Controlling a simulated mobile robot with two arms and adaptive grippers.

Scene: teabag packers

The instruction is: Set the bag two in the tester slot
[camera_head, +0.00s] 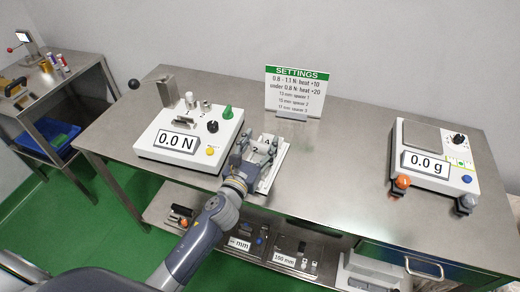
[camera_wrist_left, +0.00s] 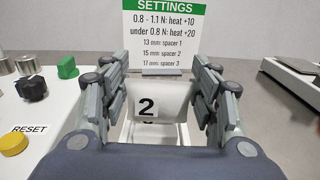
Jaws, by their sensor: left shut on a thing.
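Bag two (camera_wrist_left: 172,92), a white packet with a black "2" label, is between the fingers of my left gripper (camera_wrist_left: 160,88) in the left wrist view. My left gripper (camera_head: 258,145) is shut on it, over a white rack (camera_head: 274,172) just right of the tester in the head view. I cannot tell whether the bag is clear of the rack. The tester (camera_head: 150,145) is a white box reading "0.0 N". Its top carries metal posts, a dark slot-like part (camera_head: 185,122), and black and green knobs. My right gripper is not in view.
A settings sign (camera_head: 296,92) stands behind the rack. A white scale (camera_head: 436,185) reading "0.0 g" is at the right of the steel table (camera_head: 345,150), with bare table between. A shelf below holds devices. A side table (camera_head: 50,90) stands at far left.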

